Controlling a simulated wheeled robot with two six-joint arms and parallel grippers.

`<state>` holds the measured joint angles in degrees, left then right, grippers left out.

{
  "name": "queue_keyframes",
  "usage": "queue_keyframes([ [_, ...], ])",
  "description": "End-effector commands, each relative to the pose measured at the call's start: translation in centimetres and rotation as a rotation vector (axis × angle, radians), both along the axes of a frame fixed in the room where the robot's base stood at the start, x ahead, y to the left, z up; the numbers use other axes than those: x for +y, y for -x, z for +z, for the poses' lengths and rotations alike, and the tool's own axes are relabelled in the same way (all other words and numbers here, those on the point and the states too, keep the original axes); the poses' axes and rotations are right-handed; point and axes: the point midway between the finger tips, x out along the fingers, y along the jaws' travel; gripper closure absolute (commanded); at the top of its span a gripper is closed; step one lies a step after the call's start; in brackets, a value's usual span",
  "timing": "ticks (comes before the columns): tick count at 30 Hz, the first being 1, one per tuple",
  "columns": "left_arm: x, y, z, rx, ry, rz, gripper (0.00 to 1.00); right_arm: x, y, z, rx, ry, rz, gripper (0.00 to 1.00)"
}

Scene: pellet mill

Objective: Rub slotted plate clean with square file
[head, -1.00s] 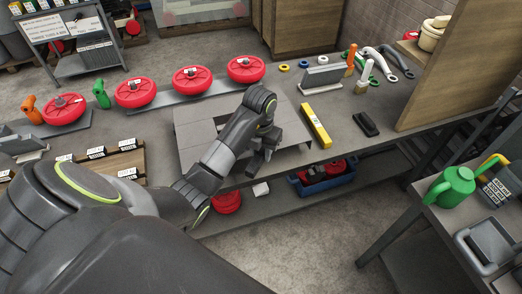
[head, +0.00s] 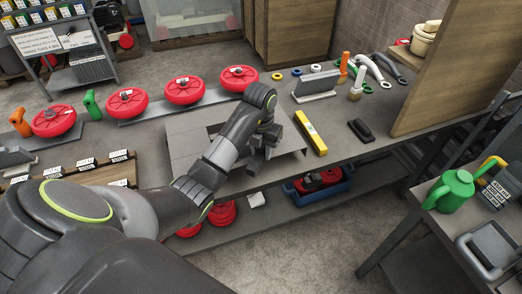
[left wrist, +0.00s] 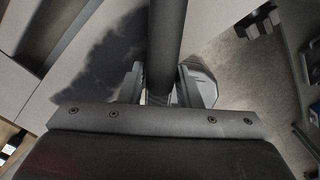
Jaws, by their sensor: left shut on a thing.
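The slotted plate (head: 183,147), a flat grey piece with a cut-out, lies at the front edge of the workbench. My left gripper (head: 262,152) is over its right part, pointing down. In the left wrist view my left gripper (left wrist: 163,92) is shut on a dark grey bar (left wrist: 168,45), which I take for the square file. The bar runs up between the fingers, and its far end is out of the picture. The head view hides most of it behind the hand. I cannot tell whether it touches the plate. My right gripper is not in view.
Several red wheels (head: 183,90) stand behind the plate. A yellow level (head: 310,132) and a black brush-like block (head: 361,130) lie to its right. A wooden panel (head: 455,70) rises at the bench's right end. A blue crate (head: 322,186) sits on the shelf below.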

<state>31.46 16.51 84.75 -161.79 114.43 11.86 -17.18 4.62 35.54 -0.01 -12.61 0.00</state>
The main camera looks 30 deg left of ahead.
Motion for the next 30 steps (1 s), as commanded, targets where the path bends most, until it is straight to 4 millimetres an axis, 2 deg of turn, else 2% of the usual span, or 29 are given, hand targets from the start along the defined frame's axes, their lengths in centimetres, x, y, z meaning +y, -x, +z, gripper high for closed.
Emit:
queue_keyframes([
  [5,-0.1,0.5,0.2,-0.001,0.0,-0.001,1.0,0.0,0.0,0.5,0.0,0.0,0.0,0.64],
  [18,-0.4,3.9,0.1,0.0,0.001,-0.001,1.0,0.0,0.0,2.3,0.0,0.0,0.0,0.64],
  [30,-0.4,3.8,-0.1,-0.001,0.0,-0.001,1.0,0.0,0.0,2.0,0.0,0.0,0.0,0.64],
])
